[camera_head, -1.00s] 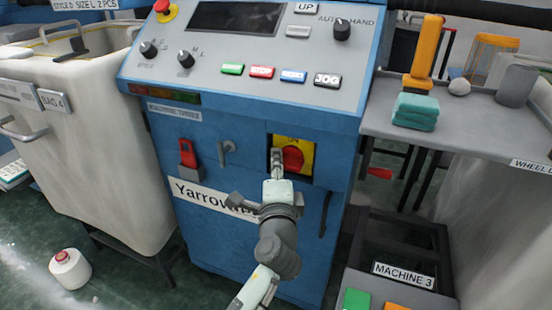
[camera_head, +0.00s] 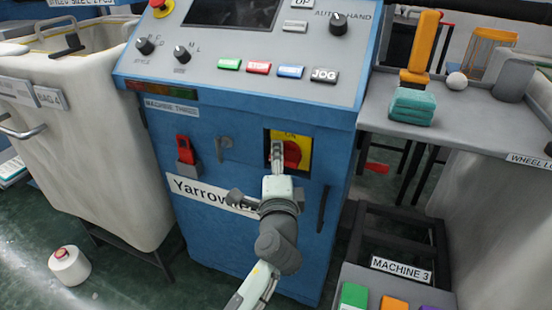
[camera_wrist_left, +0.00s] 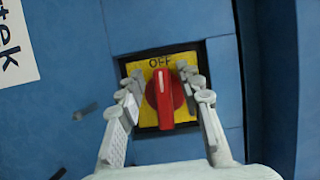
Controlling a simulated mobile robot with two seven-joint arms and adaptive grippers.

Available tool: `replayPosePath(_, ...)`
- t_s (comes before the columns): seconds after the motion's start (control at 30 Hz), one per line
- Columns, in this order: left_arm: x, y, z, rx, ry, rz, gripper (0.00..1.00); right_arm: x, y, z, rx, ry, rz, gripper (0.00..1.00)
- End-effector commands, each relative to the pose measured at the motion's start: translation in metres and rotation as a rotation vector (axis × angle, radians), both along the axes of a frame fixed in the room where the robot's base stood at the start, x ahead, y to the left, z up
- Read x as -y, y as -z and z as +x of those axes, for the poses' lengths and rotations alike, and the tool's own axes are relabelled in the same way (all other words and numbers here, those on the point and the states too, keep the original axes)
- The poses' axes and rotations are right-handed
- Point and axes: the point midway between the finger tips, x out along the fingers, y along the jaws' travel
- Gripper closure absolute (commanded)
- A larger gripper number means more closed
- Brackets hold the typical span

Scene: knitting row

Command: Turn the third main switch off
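The main switch is a red rotary knob (camera_head: 292,154) on a yellow plate (camera_head: 304,145) in the blue front of machine three. The head view shows the word ON above the knob. In the left wrist view the red knob (camera_wrist_left: 165,100) has its raised grip upright in the picture, in line with the word OFF on the yellow plate (camera_wrist_left: 150,66). My left gripper (camera_head: 277,153) is in front of the switch and partly hides it. In the left wrist view its fingers (camera_wrist_left: 161,78) are spread on both sides of the knob, with gaps visible. My right gripper is not in view.
A red padlock-like part (camera_head: 185,149) and a grey lever (camera_head: 224,148) are left of the switch. A dark handle (camera_head: 323,208) is at its lower right. The control panel (camera_head: 210,68) overhangs above. A bin (camera_head: 90,140) stands left and a shelf (camera_head: 455,125) right.

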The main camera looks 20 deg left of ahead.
Motion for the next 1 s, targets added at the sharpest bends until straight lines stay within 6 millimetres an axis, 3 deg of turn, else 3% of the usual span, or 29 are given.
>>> replayPosePath(0.33, 0.002, 0.0, -0.009, -0.001, -0.003, 0.002, 0.65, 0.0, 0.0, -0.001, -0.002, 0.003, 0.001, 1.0)
replayPosePath(0.8, 0.034, 0.0, -0.094, -0.003, 0.0, -0.001, 0.65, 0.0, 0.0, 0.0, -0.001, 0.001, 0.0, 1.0)
replayPosePath(1.0, 0.041, -0.001, -0.111, -0.001, 0.001, 0.001, 0.65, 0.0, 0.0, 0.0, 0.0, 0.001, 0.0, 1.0)
